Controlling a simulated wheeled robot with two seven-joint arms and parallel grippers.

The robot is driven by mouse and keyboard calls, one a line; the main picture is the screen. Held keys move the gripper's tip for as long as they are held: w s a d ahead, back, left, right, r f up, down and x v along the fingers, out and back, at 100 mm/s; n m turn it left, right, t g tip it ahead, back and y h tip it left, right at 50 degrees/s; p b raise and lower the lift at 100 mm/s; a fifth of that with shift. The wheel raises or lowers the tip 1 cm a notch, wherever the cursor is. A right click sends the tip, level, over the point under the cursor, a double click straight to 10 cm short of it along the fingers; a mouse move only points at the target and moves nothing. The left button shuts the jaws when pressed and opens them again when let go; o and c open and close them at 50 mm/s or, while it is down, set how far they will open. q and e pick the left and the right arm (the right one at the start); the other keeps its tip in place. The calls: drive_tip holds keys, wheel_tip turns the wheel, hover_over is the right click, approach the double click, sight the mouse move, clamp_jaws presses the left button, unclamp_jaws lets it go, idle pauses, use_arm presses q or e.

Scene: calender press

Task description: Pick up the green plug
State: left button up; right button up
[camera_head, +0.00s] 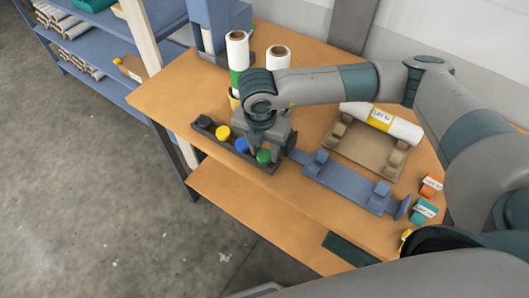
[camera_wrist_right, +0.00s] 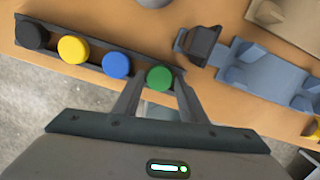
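The green plug (camera_head: 263,157) is the rightmost in a dark narrow tray (camera_head: 211,136) near the table's front edge. It also shows in the right wrist view (camera_wrist_right: 160,77), standing at the tray's right end. My right gripper (camera_wrist_right: 158,82) points down over that end. Its two fingers are apart, one toward each side of the green plug, with gaps visible; I cannot tell how far down they reach. In the head view the right gripper (camera_head: 262,150) partly hides the plug and tray. My left gripper is not in view.
A blue plug (camera_wrist_right: 117,65), a yellow plug (camera_wrist_right: 73,49) and a black plug (camera_wrist_right: 31,34) share the tray. A blue-grey cradle (camera_head: 345,187) stands close on the right. White rolls (camera_head: 238,50) stand behind. A labelled white roll (camera_head: 381,122) lies on a brown stand (camera_head: 366,152).

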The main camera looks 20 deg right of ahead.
drive_tip(key=shift+f, duration=0.45)
drive_tip(key=c, duration=0.7)
drive_tip(key=shift+r, duration=0.1)
